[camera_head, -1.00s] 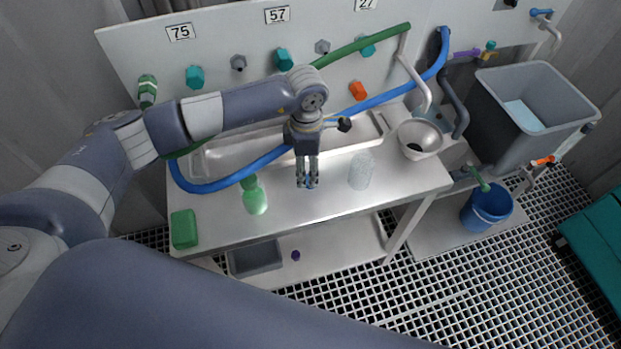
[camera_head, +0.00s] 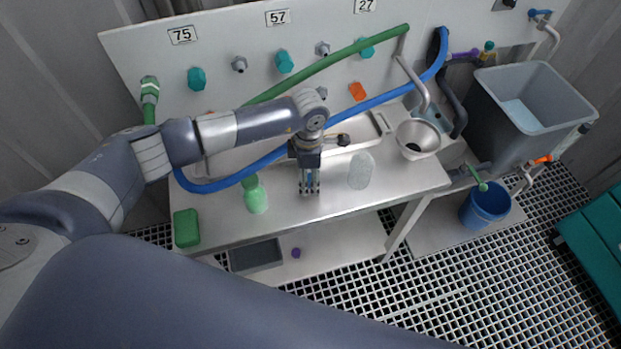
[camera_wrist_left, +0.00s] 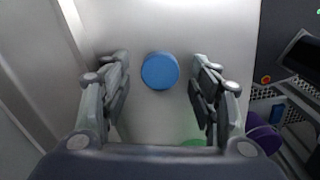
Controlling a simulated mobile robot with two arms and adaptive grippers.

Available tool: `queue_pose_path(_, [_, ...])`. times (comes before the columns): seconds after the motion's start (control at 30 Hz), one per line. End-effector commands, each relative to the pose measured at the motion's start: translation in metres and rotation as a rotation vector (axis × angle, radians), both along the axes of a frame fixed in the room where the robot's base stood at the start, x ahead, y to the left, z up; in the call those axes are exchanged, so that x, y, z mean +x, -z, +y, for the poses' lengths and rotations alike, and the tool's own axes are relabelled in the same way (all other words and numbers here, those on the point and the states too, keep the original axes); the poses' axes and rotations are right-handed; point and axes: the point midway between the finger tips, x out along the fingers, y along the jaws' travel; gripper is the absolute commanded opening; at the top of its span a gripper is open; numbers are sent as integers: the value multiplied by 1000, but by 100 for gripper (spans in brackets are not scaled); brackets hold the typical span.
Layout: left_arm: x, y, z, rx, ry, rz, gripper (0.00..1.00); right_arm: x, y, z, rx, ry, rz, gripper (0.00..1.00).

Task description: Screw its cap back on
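The blue round cap (camera_wrist_left: 160,71) shows from above in the left wrist view, ahead of and between the fingertips, with a gap on each side. My left gripper (camera_head: 309,190) is open and points down over the front of the steel table. It also shows in the wrist view (camera_wrist_left: 162,85). In the head view the fingers mostly hide the cap; a little blue shows between them. A clear vessel (camera_head: 361,170) stands right of the gripper. A green bottle (camera_head: 256,199) stands to its left. I cannot tell which one the cap belongs to. My right gripper is not in view.
A green block (camera_head: 186,228) lies at the table's left front corner. A steel bowl (camera_head: 418,138) sits at the right end. Blue (camera_head: 231,181) and green (camera_head: 330,60) hoses cross behind. A grey bin (camera_head: 253,256) and a purple item (camera_head: 296,253) are on the lower shelf.

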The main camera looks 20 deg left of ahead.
Motion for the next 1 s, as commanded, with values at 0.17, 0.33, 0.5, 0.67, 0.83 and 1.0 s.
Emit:
queue_pose_path(0.17, [0, 0, 0, 0, 0, 0, 27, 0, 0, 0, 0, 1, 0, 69])
queue_pose_path(0.33, [0, 0, 0, 0, -1, 0, 22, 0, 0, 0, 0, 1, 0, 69])
queue_pose_path(0.5, [0, 0, 0, 0, -1, 0, 22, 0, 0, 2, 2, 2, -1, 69])
queue_pose_path(0.67, [1, -4, 0, -1, -1, -1, 22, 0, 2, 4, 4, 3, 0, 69])
queue_pose_path(0.83, [1, -19, 1, 0, 0, -4, 22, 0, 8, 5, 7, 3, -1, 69])
queue_pose_path(1.0, [-12, -35, -10, -1, 7, 0, 22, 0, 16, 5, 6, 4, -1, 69])
